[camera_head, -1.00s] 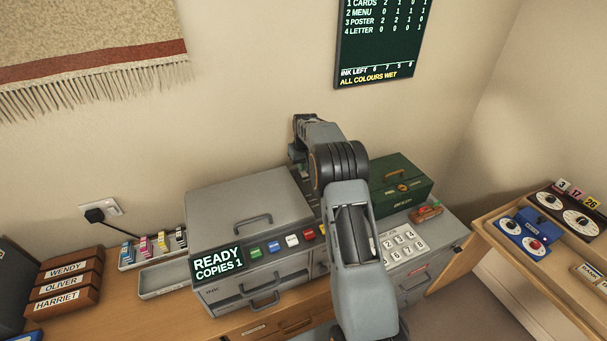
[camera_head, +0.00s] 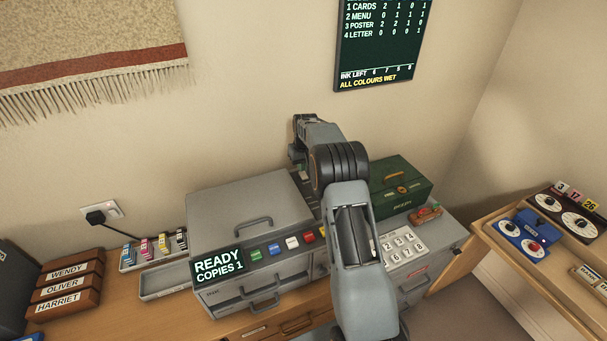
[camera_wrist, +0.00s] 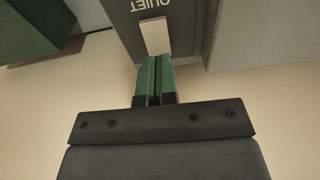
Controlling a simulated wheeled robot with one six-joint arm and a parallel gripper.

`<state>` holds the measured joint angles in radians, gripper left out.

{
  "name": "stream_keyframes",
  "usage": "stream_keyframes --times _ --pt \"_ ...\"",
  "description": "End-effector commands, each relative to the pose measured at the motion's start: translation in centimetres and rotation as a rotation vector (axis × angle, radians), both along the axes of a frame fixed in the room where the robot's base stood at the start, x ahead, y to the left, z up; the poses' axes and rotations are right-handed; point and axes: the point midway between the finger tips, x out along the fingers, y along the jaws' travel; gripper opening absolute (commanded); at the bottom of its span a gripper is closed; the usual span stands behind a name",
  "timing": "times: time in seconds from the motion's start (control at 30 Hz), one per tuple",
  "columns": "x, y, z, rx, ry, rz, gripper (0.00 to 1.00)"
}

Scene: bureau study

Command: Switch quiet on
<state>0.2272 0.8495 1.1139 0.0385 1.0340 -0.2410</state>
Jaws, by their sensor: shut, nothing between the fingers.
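The QUIET label and a pale switch (camera_wrist: 154,38) below it are on a grey panel (camera_wrist: 187,32) in the wrist view, upside down there. My gripper (camera_wrist: 154,62) is shut and empty, its green fingertips at the near edge of the pale switch. I cannot tell whether they touch it. The switch's on or off position is not clear. In the head view my arm hides the gripper and the switch. The grey printer (camera_head: 222,215) has a display (camera_head: 218,266) reading READY, COPIES 1.
A green box (camera_head: 405,177) stands right of my arm, behind a number keypad (camera_head: 404,246). Coloured buttons (camera_head: 274,248) line the printer's front. Ink cartridges (camera_head: 146,247) and name blocks (camera_head: 68,285) are at left. A wooden shelf with dials (camera_head: 548,229) is at right.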

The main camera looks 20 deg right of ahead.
Motion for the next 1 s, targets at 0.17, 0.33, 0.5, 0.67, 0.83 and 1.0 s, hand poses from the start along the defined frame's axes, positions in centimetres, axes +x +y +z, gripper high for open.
stream_keyframes --times 0.17,0.33,0.5,0.67,0.83,1.0 --pt "0.0 0.0 2.0 0.0 -0.001 0.0 0.0" --pt "0.0 0.0 3.5 -0.001 -0.002 0.0 0.0" --pt "0.0 0.0 4.8 -0.001 -0.003 0.0 0.0" --pt "0.0 0.0 5.3 0.0 -0.001 0.0 0.0" --pt "0.0 0.0 5.2 0.0 -0.002 0.0 0.0" --pt "0.0 0.0 5.2 0.0 -0.002 0.0 0.0"
